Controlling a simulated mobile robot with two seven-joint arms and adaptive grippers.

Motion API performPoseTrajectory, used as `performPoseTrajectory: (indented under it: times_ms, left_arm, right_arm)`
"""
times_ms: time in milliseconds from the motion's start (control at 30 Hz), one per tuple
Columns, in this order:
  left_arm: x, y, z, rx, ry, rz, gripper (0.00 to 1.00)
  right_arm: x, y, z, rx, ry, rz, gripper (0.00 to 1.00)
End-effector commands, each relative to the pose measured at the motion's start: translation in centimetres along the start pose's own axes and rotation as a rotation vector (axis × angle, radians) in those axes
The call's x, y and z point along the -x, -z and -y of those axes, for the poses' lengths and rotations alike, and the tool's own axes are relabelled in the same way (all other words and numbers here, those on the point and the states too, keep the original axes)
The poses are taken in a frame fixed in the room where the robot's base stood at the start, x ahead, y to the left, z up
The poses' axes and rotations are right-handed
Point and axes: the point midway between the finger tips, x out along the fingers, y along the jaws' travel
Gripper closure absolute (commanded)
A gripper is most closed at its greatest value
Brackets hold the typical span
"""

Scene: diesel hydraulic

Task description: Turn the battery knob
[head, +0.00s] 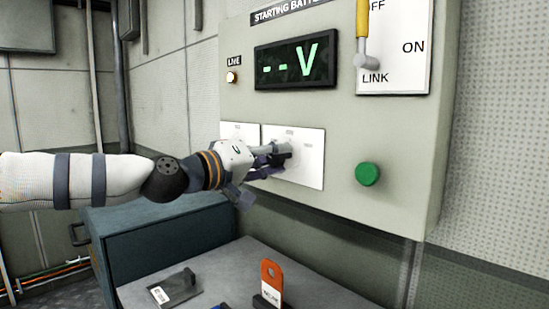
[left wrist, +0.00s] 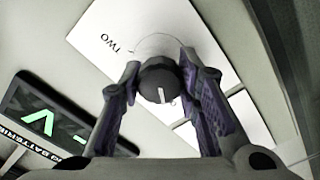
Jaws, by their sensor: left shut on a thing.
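The battery knob (left wrist: 157,82) is a dark round knob with a light pointer mark, seen between my fingers in the left wrist view. It sits at a white plate (left wrist: 125,30), on which the word TWO can be read. My left gripper (left wrist: 158,74) is shut on the knob, one finger on each side. In the head view my left gripper (head: 276,160) is at the white plate (head: 312,160) under the display, and its fingers largely hide the knob. My right gripper is not in view.
The panel has a voltage display (head: 296,62) reading "-- V", a small LIVE lamp (head: 232,77), a green button (head: 367,174) and a yellow-handled lever (head: 362,30) by LINK. Below, a grey bench (head: 225,272) holds an orange tag (head: 271,275) and a dark plate (head: 176,290).

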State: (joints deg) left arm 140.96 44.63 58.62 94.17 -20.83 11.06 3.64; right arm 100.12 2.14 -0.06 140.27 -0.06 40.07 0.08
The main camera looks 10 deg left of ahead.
Motion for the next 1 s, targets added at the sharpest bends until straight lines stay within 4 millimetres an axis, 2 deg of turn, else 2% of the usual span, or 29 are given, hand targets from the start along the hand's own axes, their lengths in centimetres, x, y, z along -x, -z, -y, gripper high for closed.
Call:
performPoseTrajectory:
  times_ms: [267, 300, 367, 400, 733, 867, 1000]
  left_arm:
    - [0.0, -0.1, 0.1, 0.003, 0.001, 0.003, 0.98]
    - [0.0, -0.1, 0.1, 0.003, 0.001, 0.003, 0.65]
    - [0.0, -0.1, 0.1, 0.003, 0.001, 0.003, 0.52]
    - [0.0, -0.1, 0.0, 0.002, 0.001, 0.003, 0.49]
    - [0.6, 0.0, 0.0, 0.0, 0.0, 0.0, 0.49]
    - [3.4, 0.1, -0.1, 0.002, -0.002, -0.001, 0.49]
    - [7.4, 0.2, -0.1, 0.002, -0.002, -0.004, 0.49]
  right_arm:
    - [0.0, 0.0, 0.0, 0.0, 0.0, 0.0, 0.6]
    - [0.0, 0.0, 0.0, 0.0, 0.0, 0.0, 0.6]
    - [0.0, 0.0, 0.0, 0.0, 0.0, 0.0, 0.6]
    - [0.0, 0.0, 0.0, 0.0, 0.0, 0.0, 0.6]
    - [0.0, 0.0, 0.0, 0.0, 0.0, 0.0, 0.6]
    - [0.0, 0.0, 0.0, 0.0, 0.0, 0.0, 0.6]
    - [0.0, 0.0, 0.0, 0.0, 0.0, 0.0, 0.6]
